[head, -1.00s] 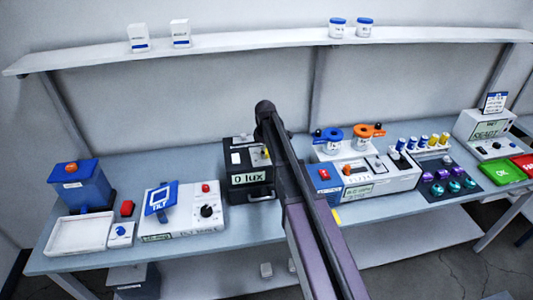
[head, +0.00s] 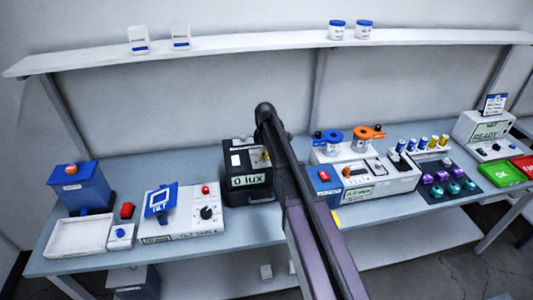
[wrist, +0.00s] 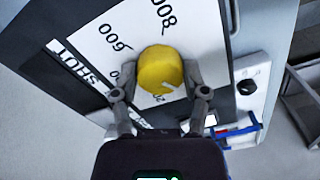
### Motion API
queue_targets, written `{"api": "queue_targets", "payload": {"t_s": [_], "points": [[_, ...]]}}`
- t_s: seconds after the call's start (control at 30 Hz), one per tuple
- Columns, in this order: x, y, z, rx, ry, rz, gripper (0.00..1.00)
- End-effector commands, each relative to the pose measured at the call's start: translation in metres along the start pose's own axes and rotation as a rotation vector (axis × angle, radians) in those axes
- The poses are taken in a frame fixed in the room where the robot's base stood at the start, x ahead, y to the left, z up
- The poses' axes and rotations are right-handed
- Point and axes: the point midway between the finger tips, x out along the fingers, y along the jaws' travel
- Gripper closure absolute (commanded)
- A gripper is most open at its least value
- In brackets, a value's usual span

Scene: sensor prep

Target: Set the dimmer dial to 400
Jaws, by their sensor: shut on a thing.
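The dimmer dial is a round yellow knob (wrist: 160,70) on a white scale plate (wrist: 118,38) in the wrist view. Printed marks 800, 600 and a partly covered 400 run around its upper and left side, with part of a 200 below. The knob's white pointer line aims down and slightly right, near the 200 mark. My gripper (wrist: 161,78) has a finger on each side of the knob and is shut on it. In the head view the dark box (head: 236,197) reads 0 lux, and my arm hides the gripper.
A white instrument (head: 375,182) with blue and orange rings stands close on the right. A shelf (head: 250,41) runs above.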

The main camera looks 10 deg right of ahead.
Motion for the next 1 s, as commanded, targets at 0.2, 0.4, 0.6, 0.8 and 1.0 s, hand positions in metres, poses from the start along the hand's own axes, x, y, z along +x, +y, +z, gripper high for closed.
{"api": "queue_targets", "payload": {"t_s": [0.2, 0.4, 0.6, 0.8, 1.0], "points": [[0.0001, -0.0004, -0.0007, 0.008, 0.001, 0.0, 0.9], [0.0001, -0.0004, -0.001, 0.022, 0.001, -0.001, 0.9], [0.0001, -0.0004, -0.0012, 0.065, 0.002, -0.001, 0.9], [0.0001, -0.0004, -0.0013, 0.172, 0.003, -0.001, 0.9], [0.0001, -0.0003, -0.0013, 0.336, 0.003, -0.002, 0.9]]}}
